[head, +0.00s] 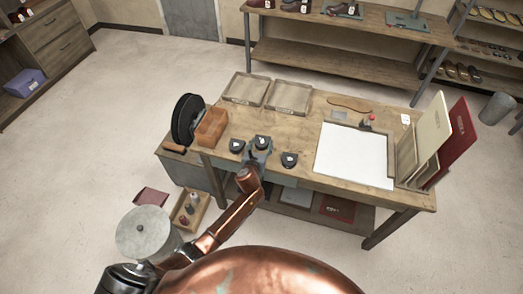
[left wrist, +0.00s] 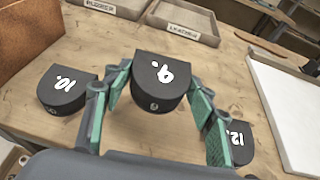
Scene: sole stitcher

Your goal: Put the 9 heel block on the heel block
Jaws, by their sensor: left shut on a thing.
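The 10 heel block (left wrist: 68,88) stands to the left, also in the head view (head: 237,146). The 12 heel block (left wrist: 239,140) is to the right, also in the head view (head: 289,160). My right gripper is out of view.
Two shallow trays (head: 245,99) (head: 290,110) with small labels stand at the back of the wooden bench (head: 310,118). A brown box (head: 211,127) and a black wheel (head: 187,119) are at left. A white sheet (head: 352,154) and upright boards (head: 434,137) are at right.

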